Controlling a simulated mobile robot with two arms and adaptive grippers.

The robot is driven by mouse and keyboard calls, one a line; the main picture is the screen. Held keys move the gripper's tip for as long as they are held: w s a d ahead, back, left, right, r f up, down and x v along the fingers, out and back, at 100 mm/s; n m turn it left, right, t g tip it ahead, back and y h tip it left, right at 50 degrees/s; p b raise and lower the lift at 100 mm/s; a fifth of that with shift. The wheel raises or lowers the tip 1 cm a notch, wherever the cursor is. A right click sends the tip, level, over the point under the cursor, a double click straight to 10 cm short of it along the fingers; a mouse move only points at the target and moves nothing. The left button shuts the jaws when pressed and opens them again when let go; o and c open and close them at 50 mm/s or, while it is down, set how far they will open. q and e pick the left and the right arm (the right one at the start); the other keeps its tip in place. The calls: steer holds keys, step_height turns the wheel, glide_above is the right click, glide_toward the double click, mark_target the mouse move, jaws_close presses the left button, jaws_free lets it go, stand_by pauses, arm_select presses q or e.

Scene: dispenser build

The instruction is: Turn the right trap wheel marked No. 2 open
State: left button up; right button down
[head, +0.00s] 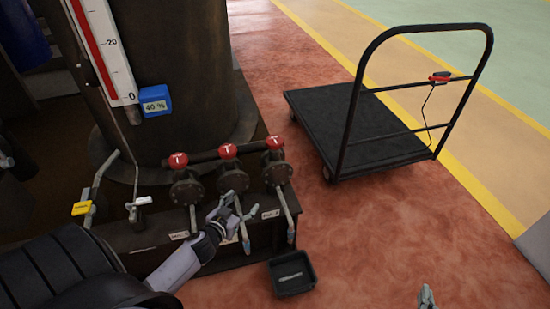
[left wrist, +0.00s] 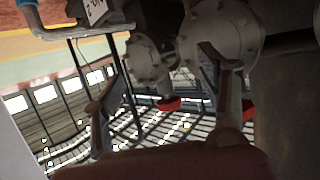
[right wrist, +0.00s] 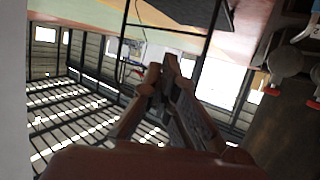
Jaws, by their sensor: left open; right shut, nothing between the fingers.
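Three dark valves with red wheels stand in a row on the dark block in the head view. The rightmost red wheel (head: 274,143) sits above a valve with a pale label (head: 270,213), too small to read surely, below it. The middle red wheel (head: 228,151) and left red wheel (head: 178,160) are beside it. My left gripper (head: 238,209) is open and empty, in front of and below the middle and right valves, apart from the wheels. In the left wrist view its spread fingers (left wrist: 162,58) face grey valve bodies (left wrist: 150,60). My right gripper (head: 427,297) is shut and empty, low at the right; it also shows in the right wrist view (right wrist: 163,75).
Spouts (head: 288,213) hang from the valves, close to my left gripper. A black tray (head: 291,273) lies on the floor below. A left label (head: 179,235), yellow-tagged lever (head: 82,208) and blue 40 % box (head: 155,101) are nearby. A cart (head: 350,122) stands right; red floor between is clear.

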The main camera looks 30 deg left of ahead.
arm_select(q)
steer(key=w+r+t+b, duration=0.2)
steer(key=w+r+b, duration=0.1)
steer(key=r, duration=0.3)
steer(key=t+h+b, duration=0.1)
steer(key=t+b, duration=0.1)
glide_toward(270, 145)
steer(key=shift+m, duration=0.3)
steer(key=w+b, duration=0.1)
steer(key=w, duration=0.4)
steer(key=shift+w+a, duration=0.2)
steer(key=shift+w, duration=0.15)
steer(key=w, duration=0.3)
steer(key=w+b, duration=0.1)
steer(key=w, duration=0.2)
steer(key=shift+w+a+b, duration=0.1)
steer(key=shift+a+b, duration=0.15)
steer(key=shift+b, duration=0.05)
steer(key=shift+w, duration=0.45)
arm_select(e)
steer(key=s+r+t+y, duration=0.1)
steer(key=s+r+t, duration=0.2)
steer(key=r, duration=0.9)
steer(key=s+r+t+y, duration=0.2)
steer(key=r+t, duration=0.6)
steer(key=r, duration=0.5)
steer(key=shift+s+a+t+y, duration=0.25)
steer(key=shift+s+t+y, duration=0.05)
steer(key=shift+s, duration=0.2)
